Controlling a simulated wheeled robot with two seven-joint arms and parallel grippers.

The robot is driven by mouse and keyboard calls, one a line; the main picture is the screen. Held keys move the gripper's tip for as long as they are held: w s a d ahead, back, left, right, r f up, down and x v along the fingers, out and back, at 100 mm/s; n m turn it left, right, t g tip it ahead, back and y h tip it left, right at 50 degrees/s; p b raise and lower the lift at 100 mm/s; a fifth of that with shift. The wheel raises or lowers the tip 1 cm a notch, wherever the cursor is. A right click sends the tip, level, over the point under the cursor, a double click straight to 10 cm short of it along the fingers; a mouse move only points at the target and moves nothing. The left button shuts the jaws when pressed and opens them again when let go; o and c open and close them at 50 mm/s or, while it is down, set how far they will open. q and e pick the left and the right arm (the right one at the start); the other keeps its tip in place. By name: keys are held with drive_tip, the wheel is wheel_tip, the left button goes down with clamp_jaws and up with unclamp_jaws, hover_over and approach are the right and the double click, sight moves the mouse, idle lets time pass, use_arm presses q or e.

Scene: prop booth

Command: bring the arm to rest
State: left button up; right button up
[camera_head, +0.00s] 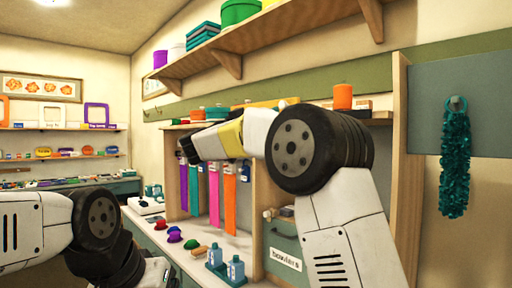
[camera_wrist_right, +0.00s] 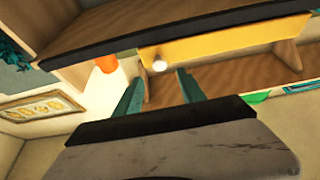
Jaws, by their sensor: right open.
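My right arm (camera_head: 345,225) rises from the lower right and bends left in the head view, in front of the shelves and hanging strips. Its hand end is near the left side of the shelf unit, and its fingers cannot be made out there. In the right wrist view my right gripper (camera_wrist_right: 160,77) has its two teal fingers apart with nothing held between them. A small white knob (camera_wrist_right: 160,65) shows beyond the fingertips. My left arm (camera_head: 60,232) is at the lower left of the head view, and its gripper is not visible.
A wooden shelf (camera_head: 265,45) with containers runs above the right arm. Coloured strips (camera_head: 214,195) hang behind it. Blue bottles (camera_head: 235,268) and small coloured items stand on the counter. A teal garland (camera_head: 454,165) hangs at right. A yellow panel (camera_wrist_right: 225,40) shows in the wrist view.

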drive_tip(key=shift+d, duration=0.1)
drive_tip(key=s+d+f+n+g+y, duration=0.4)
drive_tip(key=d+f, duration=0.6)
drive_tip(key=d, duration=0.2)
drive_tip(key=s+d+f+n+g+y, duration=0.2)
drive_tip(key=s+d+f+y, duration=0.1)
drive_tip(key=s+f, duration=0.35)
drive_tip(key=s+d+f+n+g+y, duration=0.1)
drive_tip(key=s+d+f+g+y, duration=0.15)
drive_tip(key=s+f, duration=0.35)
drive_tip(key=s+a+f+n+y, duration=0.1)
drive_tip(key=s+a+f+y, duration=0.4)
drive_tip(key=s+f, duration=0.2)
drive_tip(key=s+a+f+n+y, duration=0.2)
drive_tip(key=s+a+f+y, duration=0.2)
drive_tip(key=s+f, duration=0.3)
drive_tip(key=s+a, duration=0.1)
drive_tip(key=s, duration=0.2)
drive_tip(key=shift+f+y, duration=0.15)
drive_tip(key=shift+y, duration=0.2)
